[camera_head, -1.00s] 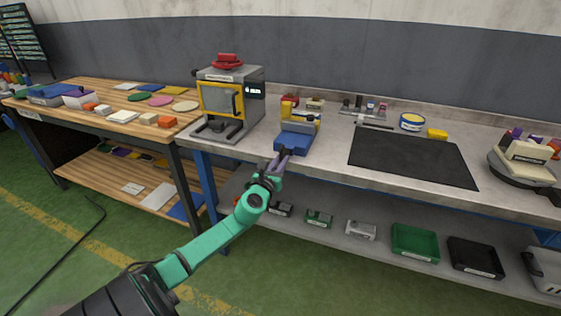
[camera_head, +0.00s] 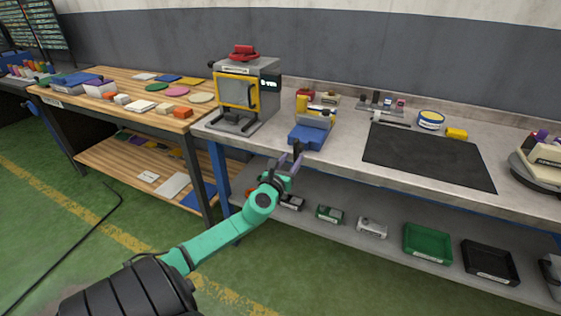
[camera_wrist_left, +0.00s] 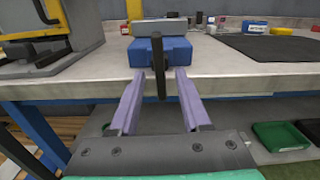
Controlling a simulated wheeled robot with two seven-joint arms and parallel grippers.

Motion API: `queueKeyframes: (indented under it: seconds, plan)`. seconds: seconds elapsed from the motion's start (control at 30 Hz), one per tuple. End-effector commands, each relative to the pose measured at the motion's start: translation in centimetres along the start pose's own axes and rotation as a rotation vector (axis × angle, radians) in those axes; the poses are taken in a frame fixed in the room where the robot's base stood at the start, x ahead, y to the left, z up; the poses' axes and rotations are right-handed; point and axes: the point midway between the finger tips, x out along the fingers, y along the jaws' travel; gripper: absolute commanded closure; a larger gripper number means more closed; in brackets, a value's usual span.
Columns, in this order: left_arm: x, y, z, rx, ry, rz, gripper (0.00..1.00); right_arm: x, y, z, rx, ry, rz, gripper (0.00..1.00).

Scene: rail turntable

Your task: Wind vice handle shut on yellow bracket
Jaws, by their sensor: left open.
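The blue vice (camera_head: 307,138) with grey jaws stands at the front edge of the grey bench; it fills the upper middle of the left wrist view (camera_wrist_left: 161,50). Its dark handle bar (camera_wrist_left: 157,65) hangs upright on the near face. A yellow bracket (camera_wrist_left: 134,10) shows upright behind the front grey jaw; how tightly it is held cannot be told. My left gripper (camera_head: 293,154) is in front of the vice, open, its purple fingers to either side of the handle in the wrist view. Whether they touch it is unclear. My right gripper is not in view.
A grey machine with a yellow-framed door (camera_head: 238,92) stands left of the vice. A black mat (camera_head: 425,156) lies to the right, with a yellow block (camera_head: 456,133) behind it. A lower shelf holds bins, including a green one (camera_head: 428,243).

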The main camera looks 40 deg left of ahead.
Motion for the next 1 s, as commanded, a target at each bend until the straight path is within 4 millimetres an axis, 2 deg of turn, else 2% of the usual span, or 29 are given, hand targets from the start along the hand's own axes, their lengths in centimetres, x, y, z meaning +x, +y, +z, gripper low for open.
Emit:
queueKeyframes:
  seconds: [0.3, 0.5, 0.63, 1.0]
  plan:
    - [-7.7, 0.0, -0.4, -0.002, 0.006, 0.000, 0.53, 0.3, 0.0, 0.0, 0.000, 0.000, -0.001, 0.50]
    - [-11.4, 0.0, -0.2, -0.001, 0.002, 0.001, 0.53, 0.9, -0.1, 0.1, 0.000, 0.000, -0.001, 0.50]
    - [-12.1, 0.0, -0.1, 0.000, 0.001, 0.001, 0.53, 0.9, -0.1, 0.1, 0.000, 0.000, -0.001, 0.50]
    - [-12.1, 0.0, 0.0, 0.000, 0.001, 0.000, 0.53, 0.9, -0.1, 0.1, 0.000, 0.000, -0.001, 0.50]
